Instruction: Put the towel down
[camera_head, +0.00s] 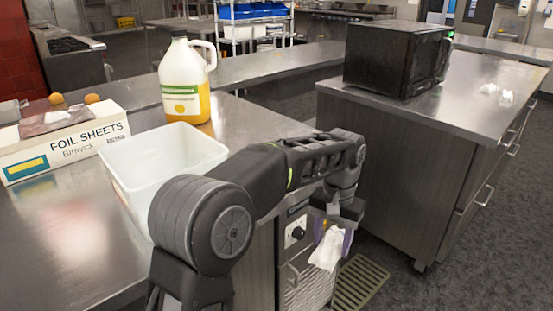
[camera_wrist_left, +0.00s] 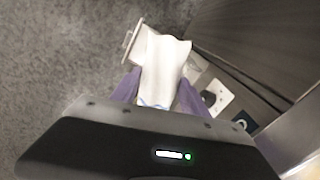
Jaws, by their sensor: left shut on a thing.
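A white towel (camera_head: 327,249) hangs from my left gripper (camera_head: 338,226), which is in front of the steel counter's front panel in the head view. The gripper's purple fingers are shut on the towel. In the left wrist view the towel (camera_wrist_left: 163,72) also shows between the purple fingers of my left gripper (camera_wrist_left: 157,95), with grey floor below it. The towel is off the counter and in the air. My right gripper is not in view.
The steel counter (camera_head: 60,240) bears a white bin (camera_head: 130,185), a foil sheets box (camera_head: 75,145) and a jug (camera_head: 187,80) of yellow liquid. A black microwave (camera_head: 385,60) stands on another counter at right. A slatted mat (camera_head: 360,283) lies on the floor.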

